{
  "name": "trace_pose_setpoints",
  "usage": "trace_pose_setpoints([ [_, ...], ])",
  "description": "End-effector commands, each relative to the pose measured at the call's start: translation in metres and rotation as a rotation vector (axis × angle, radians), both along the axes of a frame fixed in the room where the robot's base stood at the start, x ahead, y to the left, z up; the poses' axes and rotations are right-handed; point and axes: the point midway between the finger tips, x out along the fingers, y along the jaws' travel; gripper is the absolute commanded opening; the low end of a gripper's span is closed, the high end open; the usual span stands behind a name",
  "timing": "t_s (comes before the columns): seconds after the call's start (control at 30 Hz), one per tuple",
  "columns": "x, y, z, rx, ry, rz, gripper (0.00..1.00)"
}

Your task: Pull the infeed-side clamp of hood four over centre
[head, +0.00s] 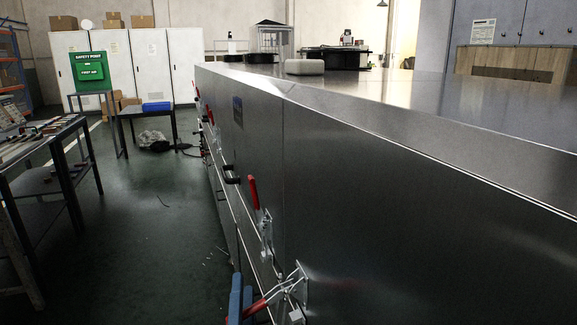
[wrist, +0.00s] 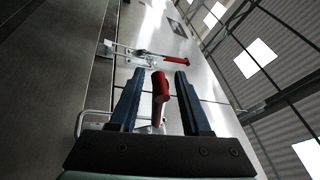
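The near clamp (head: 292,287) is on the side of the steel hood, at the bottom of the head view. Its red handle (head: 257,306) sticks out from the hood, to the left and slightly down. The blue fingers of my gripper (head: 241,290) are at the handle's outer end. In the wrist view my gripper (wrist: 159,74) is open, with the red handle (wrist: 160,88) between its fingers and a gap on each side. A second clamp (head: 266,232) farther along has its red handle (head: 253,193) standing up; this handle also shows in the wrist view (wrist: 176,60). Hood numbers are not readable.
The long steel dryer (head: 390,185) fills the right side, with more red-handled clamps (head: 210,116) farther along. A workbench (head: 70,150) with loose parts stands at left. A bag (head: 152,139) lies on the floor. The aisle floor (head: 150,220) between is mostly clear.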

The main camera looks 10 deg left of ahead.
Motion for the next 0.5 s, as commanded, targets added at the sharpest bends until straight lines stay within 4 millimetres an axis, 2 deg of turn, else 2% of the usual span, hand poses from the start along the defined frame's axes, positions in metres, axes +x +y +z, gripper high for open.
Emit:
trace_pose_setpoints([
  [0.07,0.001,-0.002,-0.007,-0.017,-0.014,-0.004,0.48],
  [0.2,-0.028,-0.010,-0.016,-0.014,-0.009,-0.002,0.48],
  [0.5,-0.081,-0.027,-0.029,-0.014,-0.005,0.002,0.48],
])
